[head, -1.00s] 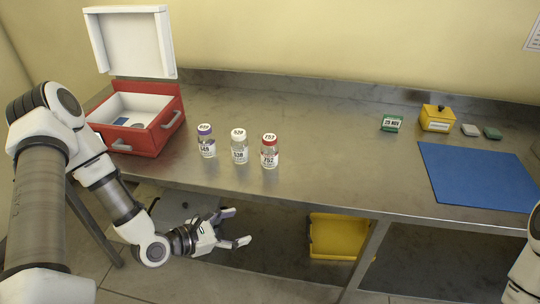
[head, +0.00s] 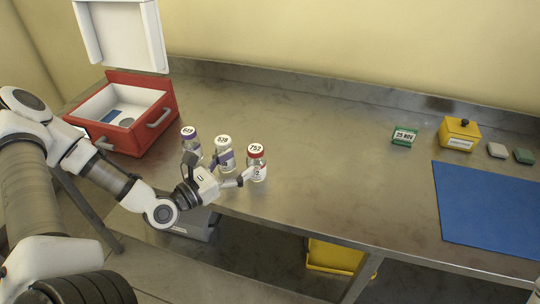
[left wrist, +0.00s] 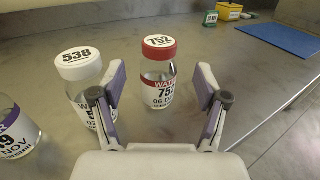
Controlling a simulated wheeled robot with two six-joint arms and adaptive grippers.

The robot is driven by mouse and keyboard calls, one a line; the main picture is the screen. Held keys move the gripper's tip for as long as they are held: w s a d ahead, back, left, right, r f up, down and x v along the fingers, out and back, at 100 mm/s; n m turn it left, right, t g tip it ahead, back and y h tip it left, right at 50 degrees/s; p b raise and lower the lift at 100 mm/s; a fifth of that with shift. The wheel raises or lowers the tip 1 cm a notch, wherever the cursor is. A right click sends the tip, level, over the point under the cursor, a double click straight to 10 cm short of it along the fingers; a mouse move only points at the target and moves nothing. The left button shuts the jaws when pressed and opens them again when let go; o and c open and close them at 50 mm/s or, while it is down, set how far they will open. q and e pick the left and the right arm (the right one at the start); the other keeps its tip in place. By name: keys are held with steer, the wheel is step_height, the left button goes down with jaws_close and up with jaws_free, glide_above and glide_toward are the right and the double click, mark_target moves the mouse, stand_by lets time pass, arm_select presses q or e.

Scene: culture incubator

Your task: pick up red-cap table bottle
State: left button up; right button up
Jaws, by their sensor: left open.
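The red-cap bottle (head: 257,162), labelled 752, stands upright on the steel table, the rightmost of three bottles. In the left wrist view the red-cap bottle (left wrist: 159,72) is just ahead of and between the open fingers. My left gripper (head: 240,172) is at the table's front edge, open and low, with its fingers toward the red-cap bottle; it also shows in the left wrist view (left wrist: 161,90). I cannot tell whether a finger touches the bottle. My right gripper is out of view.
An open red box (head: 162,117) is at the left. A green label block (head: 404,136), yellow box (head: 459,134) and blue mat (head: 490,212) lie right. The middle table is clear.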

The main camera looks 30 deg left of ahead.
mark_target(249, 155)
arm_select(q)
steer(key=shift+w+d+r+b, duration=0.15)
steer(key=shift+w+b, duration=0.1)
steer(key=shift+b, duration=0.15)
steer(key=x, duration=0.6)
steer(key=c, duration=1.3)
